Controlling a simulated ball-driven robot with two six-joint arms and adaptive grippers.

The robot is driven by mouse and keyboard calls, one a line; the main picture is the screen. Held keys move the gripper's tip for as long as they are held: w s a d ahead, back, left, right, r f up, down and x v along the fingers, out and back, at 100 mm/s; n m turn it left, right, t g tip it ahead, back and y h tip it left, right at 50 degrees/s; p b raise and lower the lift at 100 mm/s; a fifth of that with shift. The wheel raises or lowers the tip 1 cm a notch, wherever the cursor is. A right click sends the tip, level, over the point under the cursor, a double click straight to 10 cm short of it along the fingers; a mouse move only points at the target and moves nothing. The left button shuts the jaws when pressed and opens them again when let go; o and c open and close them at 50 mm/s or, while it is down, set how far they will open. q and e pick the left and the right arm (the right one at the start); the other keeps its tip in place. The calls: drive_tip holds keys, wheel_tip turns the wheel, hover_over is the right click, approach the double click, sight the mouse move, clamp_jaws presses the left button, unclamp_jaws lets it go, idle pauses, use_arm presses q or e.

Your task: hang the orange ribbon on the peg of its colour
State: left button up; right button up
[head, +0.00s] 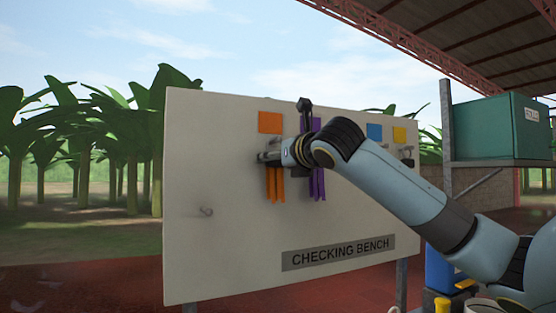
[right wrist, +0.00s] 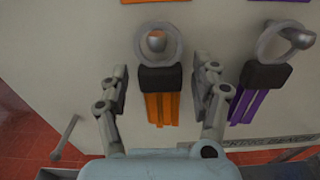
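The orange ribbon hangs on the pale board, its strips (head: 274,187) below an orange square (head: 269,122). In the right wrist view the ribbon's orange strips (right wrist: 161,108) hang from a dark block (right wrist: 160,79). Its grey ring (right wrist: 139,40) appears to be around a round-ended peg (right wrist: 156,41) below the orange patch. My right gripper (head: 272,158) is at the board. In the wrist view my right gripper (right wrist: 165,75) is open, one finger on each side of the dark block, with visible gaps. My left gripper is not in view.
A purple ribbon (right wrist: 255,106) hangs close on the right, its ring around another peg (right wrist: 297,38). A bare peg (head: 207,211) is at the board's lower left. Blue (head: 374,132) and yellow (head: 399,135) squares are at the right. A green crate (head: 490,128) stands on a shelf.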

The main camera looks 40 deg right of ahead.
wheel_tip(320, 180, up, 10)
drive_tip(key=shift+r, duration=0.1)
idle(0.6)
